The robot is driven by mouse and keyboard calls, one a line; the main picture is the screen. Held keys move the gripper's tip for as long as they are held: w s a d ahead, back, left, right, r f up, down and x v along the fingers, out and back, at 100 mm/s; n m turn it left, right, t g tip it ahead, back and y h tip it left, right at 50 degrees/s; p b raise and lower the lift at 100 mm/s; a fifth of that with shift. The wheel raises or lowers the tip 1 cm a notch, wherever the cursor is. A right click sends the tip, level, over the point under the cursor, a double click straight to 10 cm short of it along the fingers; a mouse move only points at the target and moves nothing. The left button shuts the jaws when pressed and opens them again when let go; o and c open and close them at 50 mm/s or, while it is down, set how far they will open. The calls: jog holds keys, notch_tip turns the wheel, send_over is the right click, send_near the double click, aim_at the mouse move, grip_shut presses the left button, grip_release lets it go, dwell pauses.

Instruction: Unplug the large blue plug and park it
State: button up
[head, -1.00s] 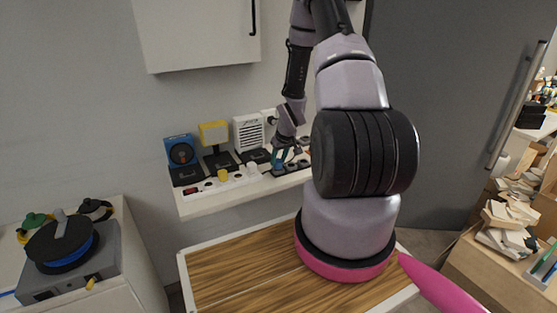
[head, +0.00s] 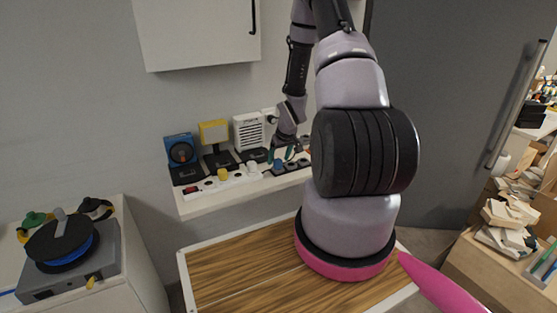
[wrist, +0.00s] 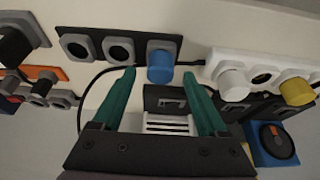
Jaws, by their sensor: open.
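The blue plug (wrist: 160,66) sits in the end socket of a dark strip with grey sockets (wrist: 97,47), next to two empty sockets. In the head view the blue plug (head: 278,164) stands on the shelf, just right of the white strip. My gripper (wrist: 159,74) is open, with its green fingers on either side of the blue plug in the wrist picture and nothing held. Whether the fingertips reach down around the plug cannot be told. In the head view my gripper (head: 284,154) is just above the plug.
The white strip (head: 211,184) holds a white plug (wrist: 233,84) and a yellow plug (wrist: 296,90). An orange strip (wrist: 46,73) and a black plug (wrist: 14,45) lie on the other side. A white speaker-like box (head: 248,132), a yellow lamp (head: 213,133) and a blue device (head: 181,151) stand behind.

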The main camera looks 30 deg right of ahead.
jog(key=s+a+r+m+t+h, duration=0.1)
jog(key=s+a+r, duration=0.3)
jog(key=r, duration=1.2)
jog(key=s+a+r+m, duration=0.2)
jog(key=s+r, duration=0.4)
jog(key=r, duration=1.1)
jog(key=s+a+r+y, duration=0.1)
jog(key=s+a+r, duration=0.3)
jog(key=s+r, duration=0.2)
jog(key=s+a+r+m+t+y, duration=0.1)
jog(key=s+a+r, duration=0.4)
jog(key=s, duration=0.5)
jog(key=shift+a+r+m+t+y, duration=0.3)
jog(key=shift+r+y, duration=0.2)
jog(key=shift+r, duration=0.05)
